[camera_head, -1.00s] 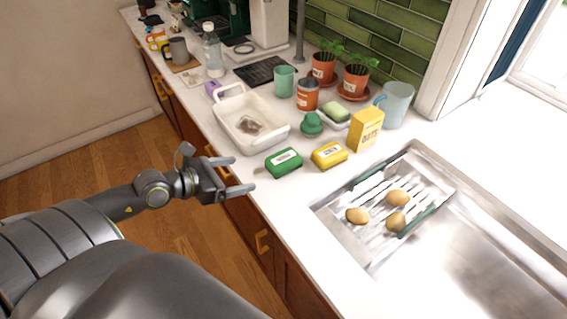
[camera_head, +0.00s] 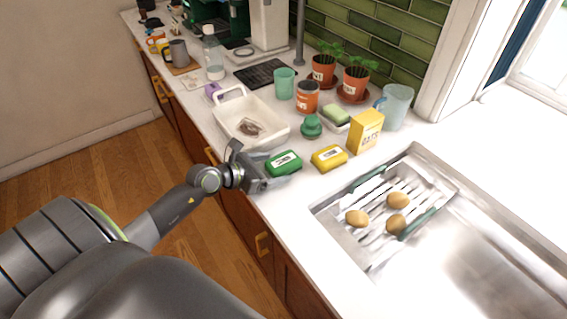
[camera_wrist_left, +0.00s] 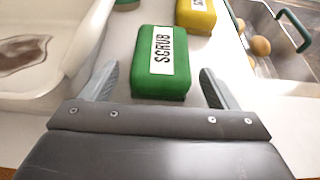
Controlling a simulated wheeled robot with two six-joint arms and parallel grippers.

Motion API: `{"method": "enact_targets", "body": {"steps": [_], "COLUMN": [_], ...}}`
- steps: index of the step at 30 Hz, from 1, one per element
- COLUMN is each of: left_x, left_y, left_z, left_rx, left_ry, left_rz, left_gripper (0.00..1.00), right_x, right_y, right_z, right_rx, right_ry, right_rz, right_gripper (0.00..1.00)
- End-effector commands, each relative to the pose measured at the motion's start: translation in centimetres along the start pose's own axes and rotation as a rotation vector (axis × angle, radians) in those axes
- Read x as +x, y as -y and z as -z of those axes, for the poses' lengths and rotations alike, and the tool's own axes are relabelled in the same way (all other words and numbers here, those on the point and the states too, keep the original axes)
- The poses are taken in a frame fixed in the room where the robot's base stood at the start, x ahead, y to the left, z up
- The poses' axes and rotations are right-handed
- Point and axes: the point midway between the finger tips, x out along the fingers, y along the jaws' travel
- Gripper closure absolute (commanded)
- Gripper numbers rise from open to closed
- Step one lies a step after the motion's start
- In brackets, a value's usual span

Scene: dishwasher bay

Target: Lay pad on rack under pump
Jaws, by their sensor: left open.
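A green block labelled SCRUB (camera_head: 284,162) lies on the white counter near its front edge. A similar yellow block (camera_head: 329,157) lies to its right. My left gripper (camera_head: 280,178) is open at the near side of the green block. In the left wrist view, the gripper's fingers (camera_wrist_left: 158,78) point toward the green block (camera_wrist_left: 163,84), one on each side, with gaps visible. A slatted rack with green handles (camera_head: 415,223) sits over the sink and bears three round brown items (camera_head: 397,200). I cannot make out a pump. My right gripper is not in view.
A white basin (camera_head: 227,118) with a brown patch inside stands left of the green block. Behind are a green knobbed item (camera_head: 311,127), a soap dish, a yellow oats box (camera_head: 365,131), cups and potted plants. Bare counter lies between the blocks and the sink (camera_head: 480,265).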

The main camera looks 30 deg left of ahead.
Motion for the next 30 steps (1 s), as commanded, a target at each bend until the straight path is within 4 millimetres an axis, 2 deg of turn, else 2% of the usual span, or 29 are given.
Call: {"method": "enact_targets", "body": {"steps": [4, 11, 23, 30], "left_x": [1.16, 1.26, 1.22, 1.19], "left_y": [0.04, 0.04, 0.04, 0.04], "left_z": [-0.04, 0.04, 0.01, -0.07], "left_rx": [0.000, 0.001, 0.001, 0.001], "left_ry": [-0.001, -0.001, -0.001, 0.000], "left_rz": [0.001, 0.001, 0.001, 0.001], "left_gripper": [0.18, 0.18, 0.69, 0.70], "right_x": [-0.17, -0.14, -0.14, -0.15], "right_y": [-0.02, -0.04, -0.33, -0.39], "right_z": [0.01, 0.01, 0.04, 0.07], "right_rx": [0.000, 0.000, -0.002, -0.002], "right_ry": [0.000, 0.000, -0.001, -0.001], "right_rz": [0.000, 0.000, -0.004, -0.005], "right_gripper": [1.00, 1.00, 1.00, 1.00]}}
